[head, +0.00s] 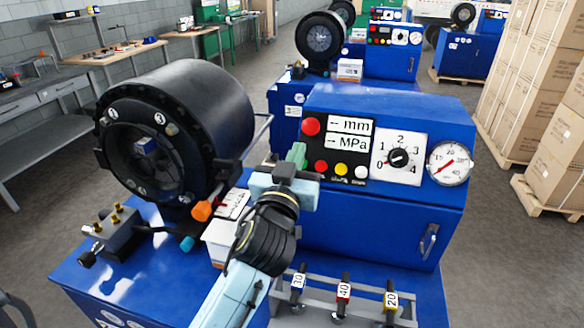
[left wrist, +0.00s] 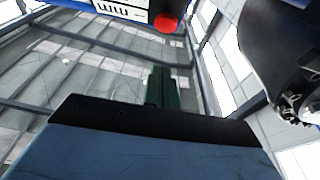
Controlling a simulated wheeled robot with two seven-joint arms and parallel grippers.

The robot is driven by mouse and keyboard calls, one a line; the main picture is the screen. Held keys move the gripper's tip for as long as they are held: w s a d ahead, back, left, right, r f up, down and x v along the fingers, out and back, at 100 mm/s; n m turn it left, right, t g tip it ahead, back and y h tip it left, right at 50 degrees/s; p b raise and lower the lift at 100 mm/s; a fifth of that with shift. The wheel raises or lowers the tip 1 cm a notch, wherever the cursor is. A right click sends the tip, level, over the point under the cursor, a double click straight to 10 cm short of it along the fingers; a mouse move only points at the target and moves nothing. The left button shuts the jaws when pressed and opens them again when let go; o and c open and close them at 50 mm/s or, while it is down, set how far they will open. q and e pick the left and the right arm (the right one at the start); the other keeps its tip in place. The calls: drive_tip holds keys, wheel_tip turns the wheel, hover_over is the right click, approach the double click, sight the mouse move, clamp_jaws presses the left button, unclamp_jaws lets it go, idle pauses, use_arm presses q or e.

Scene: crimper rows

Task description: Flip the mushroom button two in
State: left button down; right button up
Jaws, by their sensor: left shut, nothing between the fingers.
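A red mushroom button (head: 311,126) sits at the upper left of the nearest blue crimper's control panel (head: 350,150). The red button also shows at the top of the left wrist view (left wrist: 166,23). Another red button (head: 375,28) is on the crimper behind, small in the head view. My left gripper (head: 298,153) has green fingertips, close together and empty. They appear just below the nearest red button in the head view; whether they touch the panel cannot be told. The fingers also show in the left wrist view (left wrist: 162,88). My right gripper is out of view.
The panel also has small red, yellow and white buttons, a rotary dial (head: 399,158) and a gauge (head: 450,163). The black crimping head (head: 180,130) stands left of my arm. A rack of numbered tools (head: 343,292) is in front. Cardboard boxes (head: 535,90) stand at right.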

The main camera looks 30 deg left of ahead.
use_arm(q)
drive_tip(key=v, duration=0.2)
drive_tip(key=shift+s+d, duration=0.1)
drive_tip(key=shift+s, duration=0.3)
drive_tip(key=shift+r, duration=0.1)
